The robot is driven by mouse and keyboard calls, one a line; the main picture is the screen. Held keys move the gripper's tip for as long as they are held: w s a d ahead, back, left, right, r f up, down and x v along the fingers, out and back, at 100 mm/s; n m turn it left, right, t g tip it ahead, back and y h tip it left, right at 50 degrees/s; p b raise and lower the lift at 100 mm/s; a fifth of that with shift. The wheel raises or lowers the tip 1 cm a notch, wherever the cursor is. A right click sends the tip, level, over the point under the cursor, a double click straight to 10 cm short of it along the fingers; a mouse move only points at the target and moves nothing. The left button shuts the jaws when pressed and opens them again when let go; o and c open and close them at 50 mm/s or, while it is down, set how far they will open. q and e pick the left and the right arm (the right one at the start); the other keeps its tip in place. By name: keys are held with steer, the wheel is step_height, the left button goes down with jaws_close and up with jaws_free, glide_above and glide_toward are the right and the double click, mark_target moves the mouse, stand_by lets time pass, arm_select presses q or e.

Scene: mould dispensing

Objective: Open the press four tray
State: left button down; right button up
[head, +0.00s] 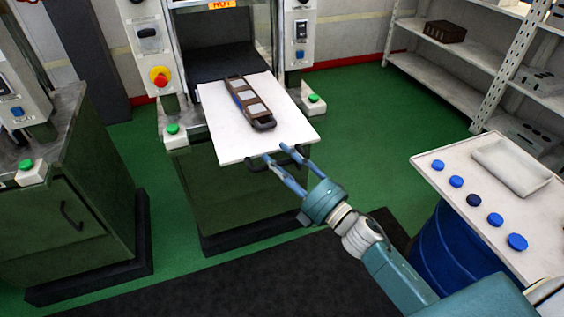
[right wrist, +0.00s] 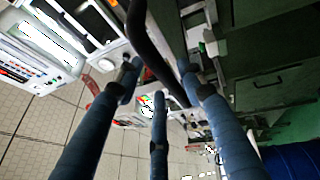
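The press (head: 239,190) in the middle has a white tray (head: 226,118) standing out of its front over the floor. A brown mould with pale panels (head: 247,101) lies on the tray. The tray has a dark front handle (head: 262,165). My right gripper (head: 284,156) is at this handle, its long blue fingers spread and pointing at the press. In the right wrist view a dark curved bar (right wrist: 157,57) runs between the spread fingers (right wrist: 158,75). I cannot tell whether they touch it. My left gripper is not in view.
A second green cabinet (head: 75,205) stands at the left. At the right, a pale table (head: 465,200) over a blue drum (head: 445,255) bears several blue discs and a white tray (head: 512,168). Shelves (head: 450,85) stand behind. Green floor between is clear.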

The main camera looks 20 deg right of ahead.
steer(key=shift+s+d+f, duration=0.1)
steer(key=shift+s+f, duration=0.15)
steer(key=shift+s, duration=0.1)
steer(key=v, duration=1.1)
steer(key=shift+s+r, duration=0.25)
steer(key=shift+d, duration=0.1)
